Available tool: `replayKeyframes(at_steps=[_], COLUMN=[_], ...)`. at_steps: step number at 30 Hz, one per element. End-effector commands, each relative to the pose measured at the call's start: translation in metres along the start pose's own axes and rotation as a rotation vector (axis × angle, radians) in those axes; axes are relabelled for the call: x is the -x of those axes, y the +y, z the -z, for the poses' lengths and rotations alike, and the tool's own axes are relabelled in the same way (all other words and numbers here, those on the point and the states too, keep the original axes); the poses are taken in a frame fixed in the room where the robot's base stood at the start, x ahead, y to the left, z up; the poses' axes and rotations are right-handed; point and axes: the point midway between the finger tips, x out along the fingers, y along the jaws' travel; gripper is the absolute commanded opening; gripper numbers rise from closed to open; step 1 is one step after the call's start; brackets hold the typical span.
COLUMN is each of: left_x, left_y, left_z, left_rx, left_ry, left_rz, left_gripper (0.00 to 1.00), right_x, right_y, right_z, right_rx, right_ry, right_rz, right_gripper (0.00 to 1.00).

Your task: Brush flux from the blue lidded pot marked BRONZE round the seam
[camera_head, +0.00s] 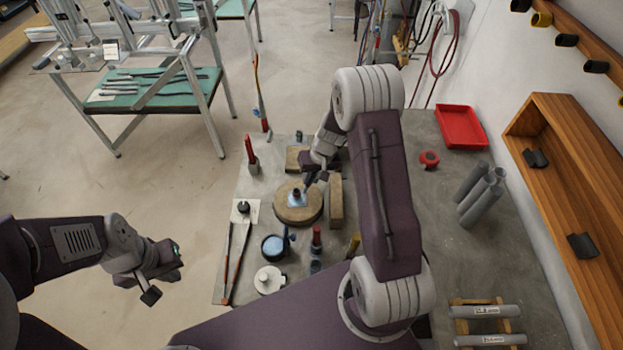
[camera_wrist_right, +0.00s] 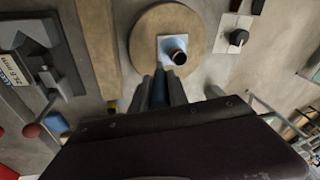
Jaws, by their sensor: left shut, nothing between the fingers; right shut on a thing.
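A pale plate with a short dark tube standing on it (camera_head: 297,199) lies on a round tan block (camera_head: 284,213); in the right wrist view, blue shows on the plate round the tube's foot (camera_wrist_right: 176,52). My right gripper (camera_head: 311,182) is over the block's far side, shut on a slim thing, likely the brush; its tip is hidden. The gripper also shows in the right wrist view (camera_wrist_right: 157,82), close to the tube. A dark-rimmed pot with pale blue inside (camera_head: 272,246) stands nearer; no marking is readable. My left gripper (camera_head: 163,282) is shut and empty, left of the bench.
A pale round lidded item (camera_head: 268,280) and a red-topped item (camera_head: 316,238) stand near the pot. A tan bar (camera_head: 336,205) stands right of the block. Long-handled tongs (camera_head: 230,265) lie left. A red tray (camera_head: 461,127) and grey tubes (camera_head: 480,195) are right.

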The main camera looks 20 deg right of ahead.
Motion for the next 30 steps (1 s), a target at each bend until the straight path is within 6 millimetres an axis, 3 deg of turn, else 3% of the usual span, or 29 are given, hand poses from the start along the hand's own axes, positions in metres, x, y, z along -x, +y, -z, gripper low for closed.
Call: replayKeyframes(at_steps=[17,30], left_x=[-0.014,-0.004], left_y=[0.0,0.0], left_z=[-0.002,-0.001], left_rx=[0.0,0.0], left_ry=[0.0,0.0], left_rz=[0.0,0.0], left_gripper=[0.0,0.0], right_x=[0.004,0.0], right_y=[-0.004,0.0], right_z=[-0.02,0.0], right_rx=[0.0,0.0], right_ry=[-0.001,0.0], right_rz=[0.0,0.0], right_gripper=[0.0,0.0])
